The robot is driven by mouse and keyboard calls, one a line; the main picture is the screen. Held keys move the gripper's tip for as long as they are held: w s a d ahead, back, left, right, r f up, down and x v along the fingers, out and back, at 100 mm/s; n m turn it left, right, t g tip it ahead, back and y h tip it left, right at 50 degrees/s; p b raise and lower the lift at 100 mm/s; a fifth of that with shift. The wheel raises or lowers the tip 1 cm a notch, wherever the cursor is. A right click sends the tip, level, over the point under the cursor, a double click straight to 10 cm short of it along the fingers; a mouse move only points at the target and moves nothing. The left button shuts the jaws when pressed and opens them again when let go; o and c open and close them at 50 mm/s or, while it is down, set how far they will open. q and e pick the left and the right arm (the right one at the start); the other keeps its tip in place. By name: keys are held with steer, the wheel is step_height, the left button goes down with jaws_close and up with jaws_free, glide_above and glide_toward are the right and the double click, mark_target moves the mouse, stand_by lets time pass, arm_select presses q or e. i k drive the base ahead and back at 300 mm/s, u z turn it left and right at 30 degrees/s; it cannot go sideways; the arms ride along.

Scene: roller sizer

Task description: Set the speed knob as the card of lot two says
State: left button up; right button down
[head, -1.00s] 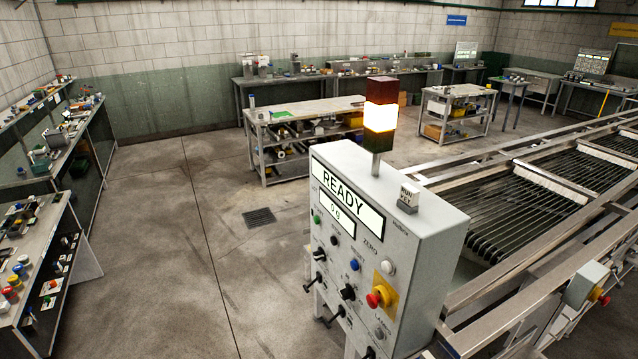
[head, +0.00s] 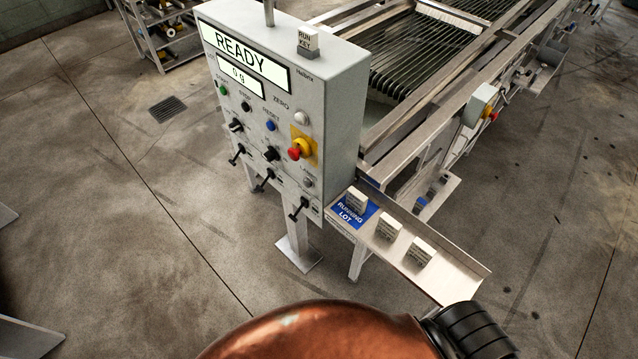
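The control box (head: 335,130) of the roller sizer stands upright near the centre. Its upper display (head: 240,57) reads READY, and the one below reads 0 g. Two black rotary knobs, one at left (head: 236,125) and one in the middle (head: 271,154), sit on its face; their labels are too small to read, so I cannot tell which is the speed knob. Three black levers (head: 265,182) sit below. Three small pale cards or blocks stand on a tray: one (head: 357,200) on the blue RUNNING LOT patch, a middle one (head: 389,228) and a right one (head: 419,252); their text is unreadable. Neither gripper shows.
The metal tray (head: 462,279) juts out from below the box. A red emergency stop (head: 298,149) and coloured buttons share the panel. A RUN KEY block (head: 307,42) stands on top. The roller bed (head: 420,50) runs behind.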

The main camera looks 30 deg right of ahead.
mark_target(271, 154)
steer(key=z, duration=1.7)
steer(key=k, duration=0.6)
steer(key=u, duration=0.35)
